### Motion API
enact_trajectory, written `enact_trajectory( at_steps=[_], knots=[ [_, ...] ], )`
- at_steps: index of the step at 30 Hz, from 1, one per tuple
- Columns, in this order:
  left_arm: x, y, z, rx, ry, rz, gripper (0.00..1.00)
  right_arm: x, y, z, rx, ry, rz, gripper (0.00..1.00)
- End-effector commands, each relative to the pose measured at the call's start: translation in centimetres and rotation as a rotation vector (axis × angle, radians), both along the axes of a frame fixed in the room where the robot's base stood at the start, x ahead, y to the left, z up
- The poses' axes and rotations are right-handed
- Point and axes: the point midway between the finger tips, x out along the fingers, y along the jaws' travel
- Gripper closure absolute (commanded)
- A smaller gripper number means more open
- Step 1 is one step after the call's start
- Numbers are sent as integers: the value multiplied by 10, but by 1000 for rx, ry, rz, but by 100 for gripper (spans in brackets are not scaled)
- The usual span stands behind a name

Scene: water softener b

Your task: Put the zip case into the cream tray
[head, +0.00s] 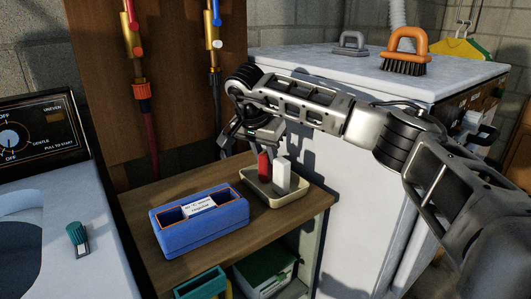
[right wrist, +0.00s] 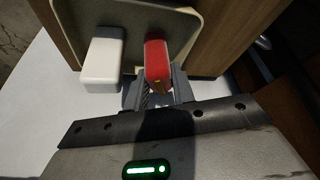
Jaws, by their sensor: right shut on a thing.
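The cream tray (head: 277,199) sits on the wooden shelf top, at its back right. A small red case (head: 263,167), which I take to be the zip case, stands upright over the tray's left part. My right gripper (head: 258,148) reaches down from above and is shut on it. In the right wrist view the red case (right wrist: 158,58) is between the fingers (right wrist: 157,85), inside the tray's outline (right wrist: 190,13). Whether its lower end touches the tray floor I cannot tell. My left gripper is not in view.
A white block (head: 282,174) stands in the tray just right of the red case. A blue box (head: 200,220) with a label lies in front to the left. A white appliance (head: 360,170) rises close on the right; pipes (head: 140,90) run behind.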

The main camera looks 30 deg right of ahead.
Motion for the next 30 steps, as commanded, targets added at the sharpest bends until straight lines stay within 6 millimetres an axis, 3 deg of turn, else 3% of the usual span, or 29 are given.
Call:
enact_trajectory(
  at_steps=[2, 3, 11, 16, 30],
  knots=[
    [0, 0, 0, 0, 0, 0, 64, 0, 0, -3, 0, 1, 0, 98],
    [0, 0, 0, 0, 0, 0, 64, 0, 0, -3, 0, 1, 0, 66],
    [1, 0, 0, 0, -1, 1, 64, 0, 0, -2, 0, 1, 0, 66],
    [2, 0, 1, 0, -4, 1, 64, -1, 3, 9, 1, -2, 1, 66],
    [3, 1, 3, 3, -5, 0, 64, -17, 35, 95, 0, 0, 1, 66]
  ],
)
